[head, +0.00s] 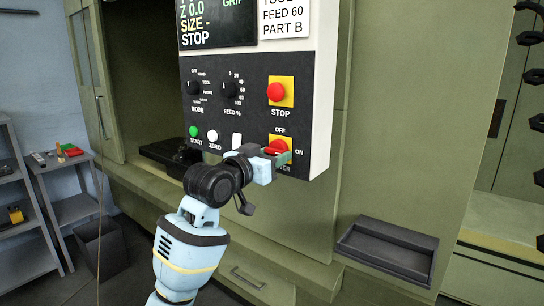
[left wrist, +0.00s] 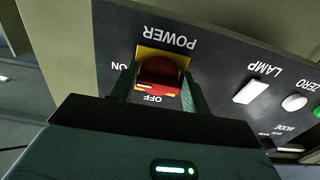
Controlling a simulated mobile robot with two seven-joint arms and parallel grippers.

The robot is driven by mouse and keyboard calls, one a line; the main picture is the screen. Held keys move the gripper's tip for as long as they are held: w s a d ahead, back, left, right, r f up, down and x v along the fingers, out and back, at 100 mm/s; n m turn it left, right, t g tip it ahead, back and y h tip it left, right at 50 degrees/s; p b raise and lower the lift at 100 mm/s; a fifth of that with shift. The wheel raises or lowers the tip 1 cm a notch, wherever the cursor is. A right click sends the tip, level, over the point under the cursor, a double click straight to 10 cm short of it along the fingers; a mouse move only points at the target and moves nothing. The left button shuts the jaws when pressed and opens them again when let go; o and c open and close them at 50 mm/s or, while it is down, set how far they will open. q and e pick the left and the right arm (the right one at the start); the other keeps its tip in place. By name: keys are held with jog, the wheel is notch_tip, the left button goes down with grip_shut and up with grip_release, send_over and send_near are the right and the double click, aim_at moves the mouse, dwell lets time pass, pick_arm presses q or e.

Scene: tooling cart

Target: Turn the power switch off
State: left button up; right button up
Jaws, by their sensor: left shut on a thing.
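The power switch (head: 279,145) is a red knob on a yellow plate at the lower right of the control panel (head: 259,112). OFF is printed above it and ON to its right. My left gripper (head: 277,154) is at the switch, shut on its knob. In the left wrist view the panel appears upside down, and the red knob (left wrist: 161,73) sits between the two green fingers of my left gripper (left wrist: 163,88). A short white mark shows at the knob's lower left, between ON and OFF there. My right gripper is not in view.
A red stop button (head: 276,93) is above the switch. Start (head: 194,132) and zero (head: 213,136) buttons and a white lamp rocker (left wrist: 250,92) are beside it. A dark tray (head: 390,249) juts out at lower right. Grey shelves (head: 70,205) stand at left.

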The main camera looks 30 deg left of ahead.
pick_arm(q)
jog(key=shift+o, duration=0.2)
jog(key=shift+n, duration=0.4)
jog(key=n, duration=0.8)
jog(key=shift+d+r, duration=0.1)
jog(key=shift+d, duration=0.25)
jog(key=n, duration=0.4)
jog(key=shift+r+n, duration=0.15)
jog(key=shift+n, duration=0.25)
jog(key=shift+d+r+n, duration=0.1)
jog(key=shift+n, duration=2.2)
jog(key=o, duration=0.9)
jog(key=shift+o, duration=0.2)
